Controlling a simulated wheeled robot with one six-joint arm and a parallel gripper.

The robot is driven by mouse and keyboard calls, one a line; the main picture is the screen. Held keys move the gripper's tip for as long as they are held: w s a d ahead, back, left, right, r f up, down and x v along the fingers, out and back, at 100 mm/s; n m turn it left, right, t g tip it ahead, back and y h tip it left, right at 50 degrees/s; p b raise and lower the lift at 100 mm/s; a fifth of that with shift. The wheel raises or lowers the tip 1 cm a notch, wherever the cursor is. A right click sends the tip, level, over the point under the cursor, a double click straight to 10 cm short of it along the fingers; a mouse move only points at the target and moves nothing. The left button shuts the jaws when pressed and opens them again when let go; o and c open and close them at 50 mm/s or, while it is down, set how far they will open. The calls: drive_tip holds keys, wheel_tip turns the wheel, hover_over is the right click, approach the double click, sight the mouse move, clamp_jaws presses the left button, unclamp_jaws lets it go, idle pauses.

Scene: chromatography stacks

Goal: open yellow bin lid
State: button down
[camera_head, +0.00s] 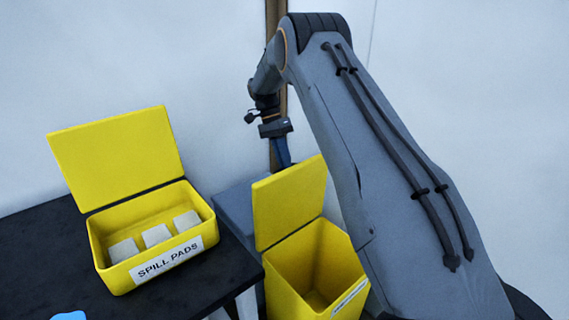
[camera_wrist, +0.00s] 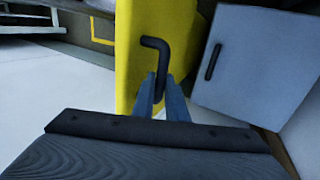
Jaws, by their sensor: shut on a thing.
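The tall yellow bin (camera_head: 318,265) stands on the floor right of the dark bench. Its yellow lid (camera_head: 290,200) is raised upright at the back, and the bin's inside shows. In the wrist view the lid (camera_wrist: 185,35) fills the upper middle, with a black bent handle (camera_wrist: 158,52) on it. My gripper (camera_wrist: 160,95) has its blue fingers shut on the lower part of this handle. In the head view my gripper (camera_head: 282,152) is behind the lid's top edge, and its fingertips are hidden by the lid.
A smaller yellow box labelled SPILL PADS (camera_head: 165,262), with its lid up and pale pads inside, sits on the dark bench (camera_head: 50,260). A grey cabinet with a black handle (camera_wrist: 212,62) stands right of the lid in the wrist view. A wall is close behind.

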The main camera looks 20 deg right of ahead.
drive_tip(key=shift+d+f, duration=0.2)
drive_tip(key=shift+d, duration=0.05)
drive_tip(key=c, duration=1.8)
unclamp_jaws()
drive_tip(key=shift+d, duration=0.1)
drive_tip(key=shift+o, duration=0.2)
drive_tip(key=shift+a+r, duration=0.1)
drive_tip(key=shift+a, duration=0.15)
drive_tip(key=b+v, duration=0.1)
drive_tip(key=v, duration=0.7)
drive_tip(key=shift+s, duration=0.1)
